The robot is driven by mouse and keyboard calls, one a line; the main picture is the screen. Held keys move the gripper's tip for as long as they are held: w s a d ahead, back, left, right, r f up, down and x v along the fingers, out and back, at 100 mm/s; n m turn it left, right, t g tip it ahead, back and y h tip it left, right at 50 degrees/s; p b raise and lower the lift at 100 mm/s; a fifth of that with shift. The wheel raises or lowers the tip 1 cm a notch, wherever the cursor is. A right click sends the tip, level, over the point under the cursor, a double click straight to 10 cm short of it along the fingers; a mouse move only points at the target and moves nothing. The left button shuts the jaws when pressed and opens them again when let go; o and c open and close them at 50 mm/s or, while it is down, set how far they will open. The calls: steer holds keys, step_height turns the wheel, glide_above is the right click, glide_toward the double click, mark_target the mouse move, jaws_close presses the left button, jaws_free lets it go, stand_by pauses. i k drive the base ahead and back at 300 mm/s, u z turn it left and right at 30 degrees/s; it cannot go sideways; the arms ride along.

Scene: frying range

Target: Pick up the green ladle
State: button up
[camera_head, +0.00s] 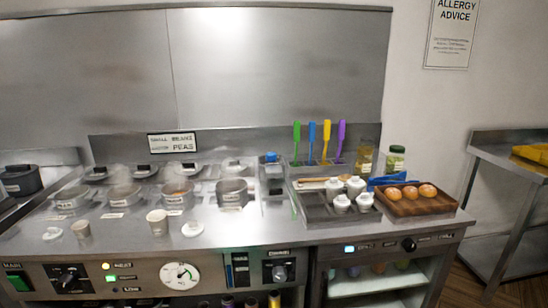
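The green ladle (297,134) stands upright at the back of the counter, its green handle on top. It is the leftmost in a row of coloured-handled utensils. Right of it stand ones with a blue handle (312,135), a yellow handle (326,132) and a purple handle (341,134). Their lower ends are partly hidden behind the things in front. My gripper is not in view.
In front of the utensils is a dark tray (312,207) with several white lidded pots. A wooden tray (419,208) of round orange-brown items sits to its right. Steaming lidded pots (233,191) and cups (157,221) fill the left counter. A jar (395,160) stands behind.

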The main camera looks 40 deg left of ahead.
mark_target(296, 135)
steer(key=u, duration=0.5)
steer(key=i, duration=1)
steer(key=u, duration=1.2)
steer(key=i, duration=0.6)
steer(key=u, duration=0.4)
